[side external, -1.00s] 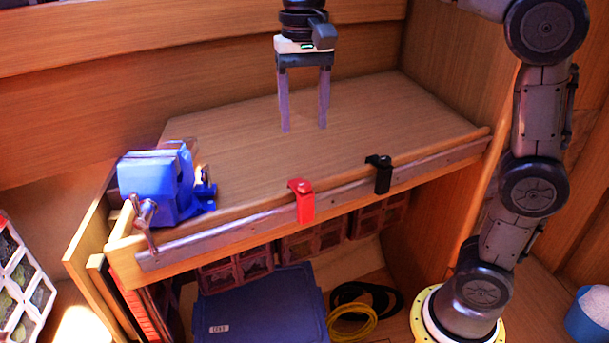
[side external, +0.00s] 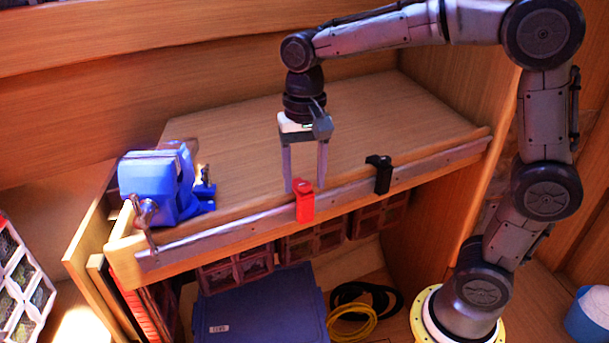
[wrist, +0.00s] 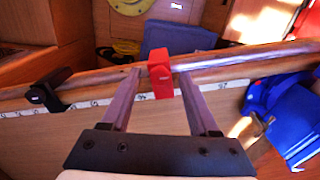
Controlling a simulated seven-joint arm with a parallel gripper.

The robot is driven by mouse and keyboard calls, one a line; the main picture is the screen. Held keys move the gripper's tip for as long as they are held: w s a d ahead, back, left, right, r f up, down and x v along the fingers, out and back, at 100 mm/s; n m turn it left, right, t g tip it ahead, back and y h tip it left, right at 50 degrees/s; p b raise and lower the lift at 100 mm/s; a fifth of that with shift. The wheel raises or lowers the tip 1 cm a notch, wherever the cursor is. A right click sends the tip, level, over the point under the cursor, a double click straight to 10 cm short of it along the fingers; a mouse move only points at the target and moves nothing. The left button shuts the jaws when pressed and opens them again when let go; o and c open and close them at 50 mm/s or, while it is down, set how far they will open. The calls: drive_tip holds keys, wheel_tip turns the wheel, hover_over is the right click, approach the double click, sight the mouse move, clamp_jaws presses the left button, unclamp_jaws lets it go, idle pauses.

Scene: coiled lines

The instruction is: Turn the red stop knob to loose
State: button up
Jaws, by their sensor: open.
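The red stop (side external: 304,206) sits on the metal rail along the bench's front edge. In the wrist view the red stop (wrist: 160,72) stands between my two fingertips, with a finger on each side. My gripper (side external: 305,187) is open and points down at the stop; it also shows in the wrist view (wrist: 161,80). The fingertips are beside the stop's upper part, with gaps in the wrist view; I cannot tell whether either touches. The knob cannot be made out apart from the stop's red body, and its setting cannot be read.
A black stop (side external: 379,175) is on the same rail (side external: 240,224), to the right. A blue vise (side external: 158,185) stands at the bench's left end. The bench top (side external: 245,150) between is clear. A blue bin (side external: 260,305) and coiled lines (side external: 352,325) lie below.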

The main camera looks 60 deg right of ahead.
clamp_jaws()
